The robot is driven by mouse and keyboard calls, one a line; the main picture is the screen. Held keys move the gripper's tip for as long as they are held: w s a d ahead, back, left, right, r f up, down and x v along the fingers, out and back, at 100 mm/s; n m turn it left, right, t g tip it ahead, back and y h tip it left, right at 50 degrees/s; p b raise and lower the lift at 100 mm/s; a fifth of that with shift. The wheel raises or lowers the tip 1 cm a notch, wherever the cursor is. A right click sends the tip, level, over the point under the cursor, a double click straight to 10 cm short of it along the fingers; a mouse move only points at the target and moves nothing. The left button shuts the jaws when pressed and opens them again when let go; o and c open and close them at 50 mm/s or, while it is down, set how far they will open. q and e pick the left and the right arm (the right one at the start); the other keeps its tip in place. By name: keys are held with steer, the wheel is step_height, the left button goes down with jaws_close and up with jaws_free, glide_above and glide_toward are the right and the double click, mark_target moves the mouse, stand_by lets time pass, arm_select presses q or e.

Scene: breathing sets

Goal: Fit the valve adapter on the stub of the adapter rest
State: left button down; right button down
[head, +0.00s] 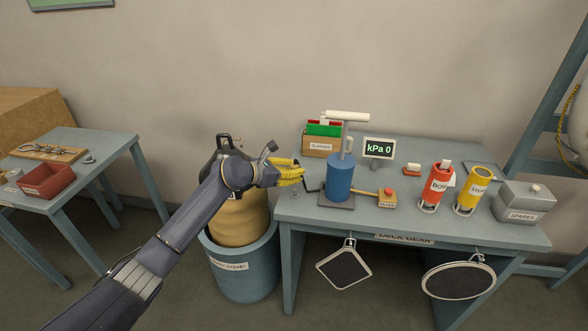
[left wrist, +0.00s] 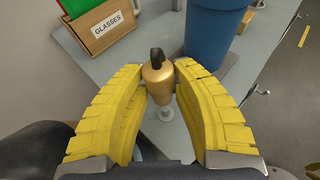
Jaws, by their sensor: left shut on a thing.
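My left gripper (head: 289,176) has yellow fingers and is at the left end of the deck gear table. In the left wrist view the fingers (left wrist: 161,80) are shut on a brass cylinder with a black bent top, apparently the valve adapter (left wrist: 157,74). A small pale round piece (left wrist: 166,114), apparently the adapter rest, stands on the table just below the adapter. The adapter covers its upper part, so I cannot tell whether they touch.
A blue pump (head: 340,177) stands right of my gripper, with a glasses box (head: 320,145) behind. A kPa display (head: 379,149), red and yellow cylinders and a spares box (head: 524,204) are farther right. A blue bin (head: 246,274) with a tan cylinder stands left of the table.

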mark_target(294, 190)
arm_select(q)
steer(key=shift+f, duration=1.7)
steer(key=shift+f, duration=1.6)
steer(key=c, duration=1)
jaws_free()
steer(key=shift+f, duration=0.1)
steer(key=v, duration=1.2)
